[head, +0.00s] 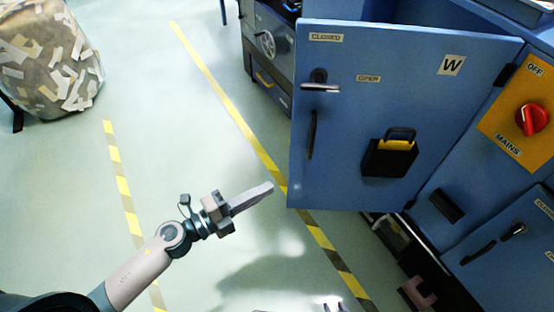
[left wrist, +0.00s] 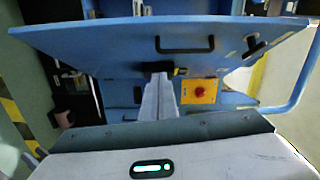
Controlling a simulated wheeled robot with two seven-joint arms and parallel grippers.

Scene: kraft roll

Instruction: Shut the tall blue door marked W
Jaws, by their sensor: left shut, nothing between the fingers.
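The tall blue door marked W (head: 345,225) stands open, swung out from the cabinet, with its hinge side at the right. Its face carries a W label (head: 451,65), a lever handle (head: 319,86), a vertical black bar handle (head: 311,135) and a black holder (head: 390,155). My left gripper (head: 270,187) is shut and empty, just left of the door's lower free corner in the head view; depth between them is unclear. In the left wrist view the shut fingers (left wrist: 158,90) point toward the blue door (left wrist: 110,40), which crosses the upper picture. My right gripper is not clearly visible.
An orange MAINS panel with a red knob (head: 532,119) sits right of the door. A wrapped bale (head: 45,60) stands at the far left. Yellow-striped floor at the left and middle is clear.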

